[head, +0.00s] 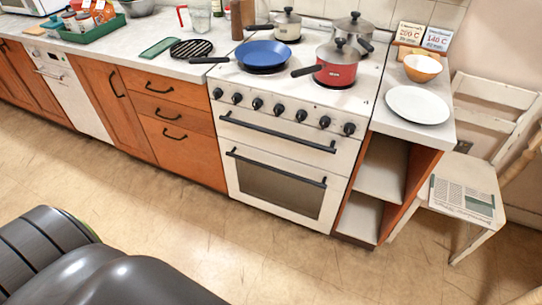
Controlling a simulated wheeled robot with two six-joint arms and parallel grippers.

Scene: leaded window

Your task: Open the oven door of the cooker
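The white cooker (231,114) stands in the counter run at the picture's centre, with a row of black knobs on its front. Its lower front is the oven door (230,176), with a dark glass window and a black bar handle (275,167) along the top. The door looks shut. Above it is a second white panel (270,125) with its own black bar handle, also shut. Neither of my grippers shows in the head view, and nothing touches the cooker's front.
A blue pan (263,54), a red pot (336,68) and steel pots stand on the hob. An open shelf unit (383,165) adjoins the cooker's right; a white chair (470,180) stands beyond. Wooden cupboards (102,100) line the left. The floor (240,240) before the cooker is clear.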

